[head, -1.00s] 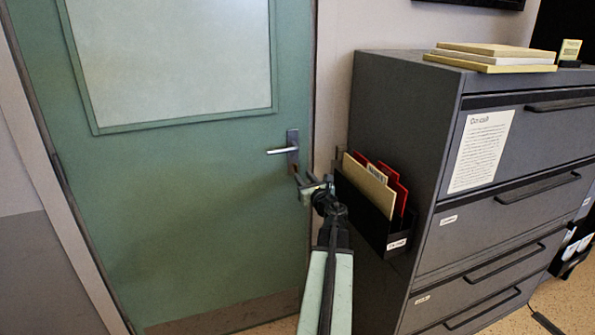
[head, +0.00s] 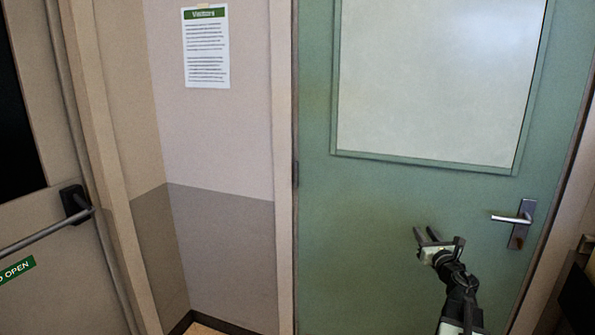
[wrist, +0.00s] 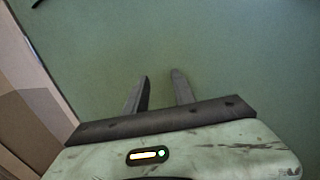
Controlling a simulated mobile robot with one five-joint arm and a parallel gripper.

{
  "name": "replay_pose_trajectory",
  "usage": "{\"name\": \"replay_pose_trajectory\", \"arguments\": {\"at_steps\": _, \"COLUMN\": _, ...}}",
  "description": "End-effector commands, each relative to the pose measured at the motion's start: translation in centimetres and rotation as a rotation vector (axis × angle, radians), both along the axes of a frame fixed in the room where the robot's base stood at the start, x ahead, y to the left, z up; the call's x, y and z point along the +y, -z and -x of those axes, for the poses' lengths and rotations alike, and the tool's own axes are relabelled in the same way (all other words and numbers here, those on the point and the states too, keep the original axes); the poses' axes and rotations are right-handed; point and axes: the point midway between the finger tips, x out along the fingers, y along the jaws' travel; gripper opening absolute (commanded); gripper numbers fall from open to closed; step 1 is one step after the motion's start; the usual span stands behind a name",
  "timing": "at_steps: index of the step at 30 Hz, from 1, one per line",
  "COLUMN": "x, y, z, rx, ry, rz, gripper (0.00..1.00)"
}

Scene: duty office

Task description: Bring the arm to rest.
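My gripper (head: 427,236) is in front of the green door (head: 390,200), left of the door's lever handle (head: 513,219). In the wrist view my gripper (wrist: 158,80) shows two dark fingers standing apart with nothing between them. The green door (wrist: 190,40) fills most of the wrist view behind the fingers. My arm reaches up from the lower right of the head view. Whether the fingertips touch the door cannot be told.
Another door with a push bar (head: 45,232) stands at the far left. A notice headed "Visitors" (head: 206,50) hangs on the wall between the doors. A dark object (head: 578,295) shows at the lower right edge. The wall corner left of the green door is clear.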

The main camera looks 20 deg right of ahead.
Motion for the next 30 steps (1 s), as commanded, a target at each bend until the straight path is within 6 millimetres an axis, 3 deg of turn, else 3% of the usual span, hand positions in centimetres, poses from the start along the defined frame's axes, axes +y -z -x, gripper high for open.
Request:
{"name": "replay_pose_trajectory", "arguments": {"at_steps": 1, "x": 4.3, "y": -0.4, "z": -2.9, "rx": -0.026, "ry": -0.045, "rz": -0.033, "gripper": 0.31}}
{"name": "replay_pose_trajectory", "arguments": {"at_steps": 4, "x": 11.9, "y": -1.2, "z": -7.5, "rx": -0.098, "ry": -0.077, "rz": -0.192, "gripper": 0.31}}
{"name": "replay_pose_trajectory", "arguments": {"at_steps": 7, "x": 19.3, "y": -0.8, "z": -10.8, "rx": -0.161, "ry": -0.045, "rz": -0.492, "gripper": 0.31}}
{"name": "replay_pose_trajectory", "arguments": {"at_steps": 8, "x": 21.3, "y": -0.3, "z": -11.5, "rx": -0.173, "ry": -0.021, "rz": -0.606, "gripper": 0.31}}
{"name": "replay_pose_trajectory", "arguments": {"at_steps": 11, "x": 28.2, "y": 4.0, "z": -12.2, "rx": -0.174, "ry": 0.131, "rz": -1.065, "gripper": 0.31}}
{"name": "replay_pose_trajectory", "arguments": {"at_steps": 15, "x": 35.7, "y": 12.6, "z": -9.0, "rx": -0.106, "ry": 0.504, "rz": -1.632, "gripper": 0.31}}
{"name": "replay_pose_trajectory", "arguments": {"at_steps": 18, "x": 39.3, "y": 17.6, "z": -5.0, "rx": -0.067, "ry": 0.816, "rz": -1.891, "gripper": 0.31}}
{"name": "replay_pose_trajectory", "arguments": {"at_steps": 21, "x": 41.4, "y": 21.1, "z": -0.6, "rx": -0.06, "ry": 1.145, "rz": -2.056, "gripper": 0.31}}
{"name": "replay_pose_trajectory", "arguments": {"at_steps": 25, "x": 44.1, "y": 23.6, "z": 4.9, "rx": -0.079, "ry": 1.556, "rz": -2.153, "gripper": 0.31}}
{"name": "replay_pose_trajectory", "arguments": {"at_steps": 30, "x": 46.3, "y": 24.5, "z": 11.3, "rx": -0.244, "ry": 2.058, "rz": -2.098, "gripper": 0.31}}
